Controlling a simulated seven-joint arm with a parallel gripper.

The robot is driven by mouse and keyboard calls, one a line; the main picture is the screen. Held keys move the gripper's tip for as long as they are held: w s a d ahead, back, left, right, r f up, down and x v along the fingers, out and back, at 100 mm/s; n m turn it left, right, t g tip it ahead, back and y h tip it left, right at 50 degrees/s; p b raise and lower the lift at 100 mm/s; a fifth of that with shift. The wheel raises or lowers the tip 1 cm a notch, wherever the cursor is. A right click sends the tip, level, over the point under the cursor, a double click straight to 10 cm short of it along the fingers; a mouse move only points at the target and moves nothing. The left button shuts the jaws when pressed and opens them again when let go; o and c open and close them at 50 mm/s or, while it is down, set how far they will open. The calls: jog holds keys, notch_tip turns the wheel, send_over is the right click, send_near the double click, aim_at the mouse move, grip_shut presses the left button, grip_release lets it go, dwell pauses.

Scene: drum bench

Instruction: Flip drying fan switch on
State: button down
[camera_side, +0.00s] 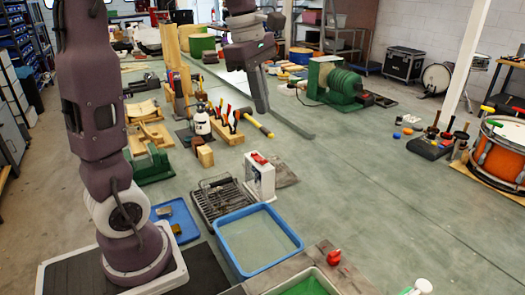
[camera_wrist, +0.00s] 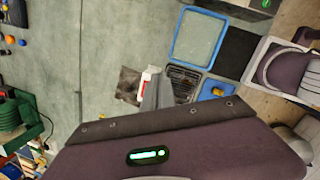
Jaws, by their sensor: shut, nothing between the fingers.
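A white upright unit (camera_side: 261,182) with a red rocker-like part (camera_side: 259,158) on top stands on the bench behind the blue tub. It looks like the drying fan with its switch, but I cannot read which way the switch is set. In the wrist view the unit (camera_wrist: 147,73) is a small white and red shape, partly hidden behind my grey fingers. My gripper (camera_side: 262,110) hangs above the bench, up and behind the unit in the side view, apart from it. Its fingers (camera_wrist: 152,84) are shut and empty.
A blue tub (camera_side: 226,243), a dark wire rack (camera_side: 214,203) and a blue tray (camera_side: 177,222) lie close to the unit. A wooden block with upright tools (camera_side: 228,130) stands behind. A green ribbed machine (camera_side: 335,80) is farther back.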

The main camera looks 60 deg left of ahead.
aim_at(264, 160)
jog(key=w+a+f+n+g, duration=0.1)
jog(key=w+a+f+n, duration=0.1)
jog(key=a+n, duration=0.3)
jog(key=w+a+f+n+g, duration=0.1)
jog(key=w+a+f+n, duration=0.2)
jog(key=a+n, duration=0.3)
jog(key=shift+w+n, duration=0.4)
jog(key=shift+n, duration=0.4)
jog(key=shift+f, duration=0.25)
jog(key=f, duration=0.4)
jog(key=d+f, duration=0.1)
jog(key=f, duration=0.8)
jog(key=shift+d+f, duration=0.35)
